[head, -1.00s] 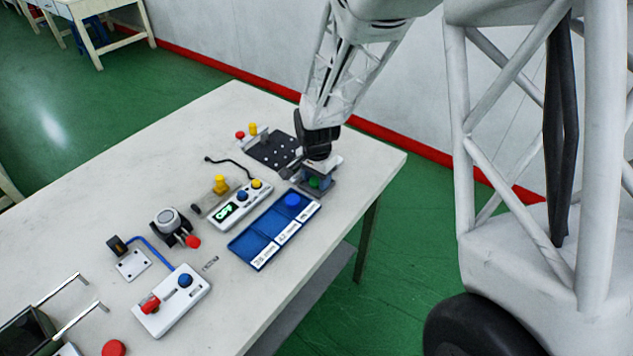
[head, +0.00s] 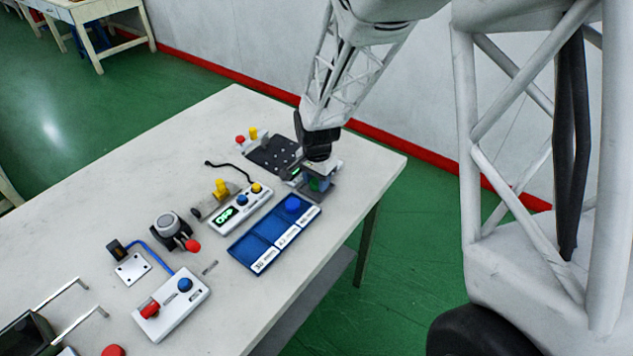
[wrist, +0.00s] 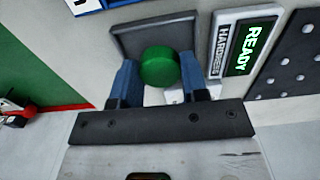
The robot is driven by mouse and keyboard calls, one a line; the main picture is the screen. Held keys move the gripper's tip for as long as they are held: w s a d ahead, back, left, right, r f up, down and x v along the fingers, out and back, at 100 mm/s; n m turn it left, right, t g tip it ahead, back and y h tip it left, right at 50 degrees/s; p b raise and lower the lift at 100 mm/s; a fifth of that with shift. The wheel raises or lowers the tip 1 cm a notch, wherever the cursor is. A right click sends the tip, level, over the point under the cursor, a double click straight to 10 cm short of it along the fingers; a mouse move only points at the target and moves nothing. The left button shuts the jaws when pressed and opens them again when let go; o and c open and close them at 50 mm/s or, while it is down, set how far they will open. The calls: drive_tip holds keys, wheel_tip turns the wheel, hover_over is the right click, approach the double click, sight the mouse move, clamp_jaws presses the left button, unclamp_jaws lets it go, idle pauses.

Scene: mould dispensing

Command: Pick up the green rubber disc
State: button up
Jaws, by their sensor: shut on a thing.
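The green rubber disc (wrist: 160,66) is between the two blue fingers of my gripper (wrist: 159,76) in the wrist view. The fingers are shut on its sides. The disc is at a dark grey tray (wrist: 124,38) with a raised rim; I cannot tell whether it still touches the tray floor. In the head view my gripper (head: 319,182) is low at the table's far right end, and only a sliver of green shows between the fingers.
A READY sign (wrist: 247,47) and a dark perforated plate (wrist: 290,60) stand close by on the right in the wrist view. The near right tabletop is clear.

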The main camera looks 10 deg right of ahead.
drive_tip(key=shift+r, duration=0.45)
drive_tip(key=shift+s+r, duration=0.25)
drive_tip(key=shift+r, duration=0.6)
drive_tip(key=s, duration=0.5)
drive_tip(key=s+d+r, duration=0.1)
drive_tip(key=s, duration=0.4)
drive_tip(key=s+d, duration=0.1)
drive_tip(key=s, duration=0.4)
drive_tip(key=shift+s+d+r, duration=0.15)
drive_tip(key=shift+r, duration=0.05)
